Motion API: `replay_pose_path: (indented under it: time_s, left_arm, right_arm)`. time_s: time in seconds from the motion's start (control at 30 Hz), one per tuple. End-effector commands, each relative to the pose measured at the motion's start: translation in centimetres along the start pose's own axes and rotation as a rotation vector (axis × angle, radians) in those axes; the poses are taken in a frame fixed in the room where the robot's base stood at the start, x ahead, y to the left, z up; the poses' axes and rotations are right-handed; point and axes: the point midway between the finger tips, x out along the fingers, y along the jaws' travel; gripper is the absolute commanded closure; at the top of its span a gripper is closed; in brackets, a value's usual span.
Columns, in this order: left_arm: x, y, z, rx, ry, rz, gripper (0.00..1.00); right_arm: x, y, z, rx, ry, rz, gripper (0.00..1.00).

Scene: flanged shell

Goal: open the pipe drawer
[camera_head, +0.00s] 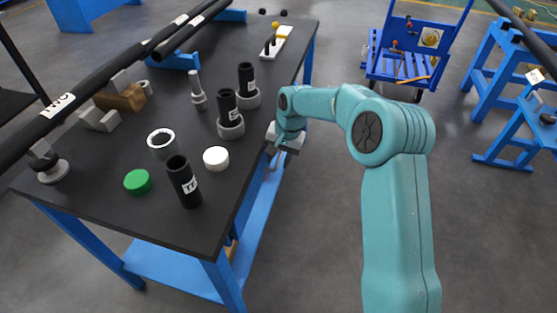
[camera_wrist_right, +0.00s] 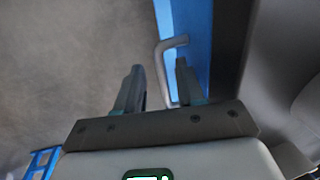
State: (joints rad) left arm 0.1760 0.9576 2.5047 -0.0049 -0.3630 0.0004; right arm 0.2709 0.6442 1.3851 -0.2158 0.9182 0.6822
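The drawer's blue front (camera_wrist_right: 192,28) shows in the right wrist view, with a bent grey bar handle (camera_wrist_right: 162,62) on it. My right gripper (camera_wrist_right: 160,85) is open, with one finger on each side of the handle. I cannot tell whether either finger touches it. In the head view my right gripper (camera_head: 272,147) is at the right edge of the dark-topped table (camera_head: 110,195), where it and the tabletop hide the drawer front. My left gripper is not in view.
On the table stand several black pipe pieces (camera_head: 183,182), flanged parts (camera_head: 198,92), a green cap (camera_head: 138,181) and a white cap (camera_head: 216,158). Long black pipes (camera_head: 95,80) cross the upper left. Blue stands (camera_head: 500,75) and a blue cart (camera_head: 405,68) are at the right.

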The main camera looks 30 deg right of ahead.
Motion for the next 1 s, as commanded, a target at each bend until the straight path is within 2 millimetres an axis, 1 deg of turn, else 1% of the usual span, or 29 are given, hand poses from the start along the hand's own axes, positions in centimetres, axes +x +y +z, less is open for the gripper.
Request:
replay_pose_path:
  time_s: [0.1, 0.37, 0.4, 0.47, 0.5, 0.77, 0.87, 1.0]
  left_arm:
    - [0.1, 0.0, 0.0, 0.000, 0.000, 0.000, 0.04]
    - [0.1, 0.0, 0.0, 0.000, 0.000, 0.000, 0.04]
    - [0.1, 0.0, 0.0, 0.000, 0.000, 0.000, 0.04]
    - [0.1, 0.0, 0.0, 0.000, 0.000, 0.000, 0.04]
    - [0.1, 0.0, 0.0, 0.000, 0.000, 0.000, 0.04]
    - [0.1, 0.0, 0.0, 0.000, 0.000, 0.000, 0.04]
    - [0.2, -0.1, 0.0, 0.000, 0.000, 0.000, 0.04]
    - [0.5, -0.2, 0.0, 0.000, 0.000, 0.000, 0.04]
  right_arm:
    - [0.8, 0.0, -0.1, -0.001, 0.000, 0.000, 0.62]
    - [0.9, 0.0, -0.1, 0.000, 0.000, 0.000, 0.62]
    - [0.9, 0.0, 0.0, 0.000, 0.000, 0.000, 0.69]
    - [0.9, 0.0, 0.0, 0.000, 0.000, 0.000, 0.88]
    - [0.9, 0.0, 0.0, 0.000, 0.000, 0.000, 1.00]
    - [0.8, 0.1, -0.1, 0.000, 0.000, -0.001, 1.00]
    - [0.7, 0.7, -0.1, 0.002, 0.000, 0.000, 1.00]
    - [0.4, 2.5, -0.1, 0.003, 0.000, 0.000, 1.00]
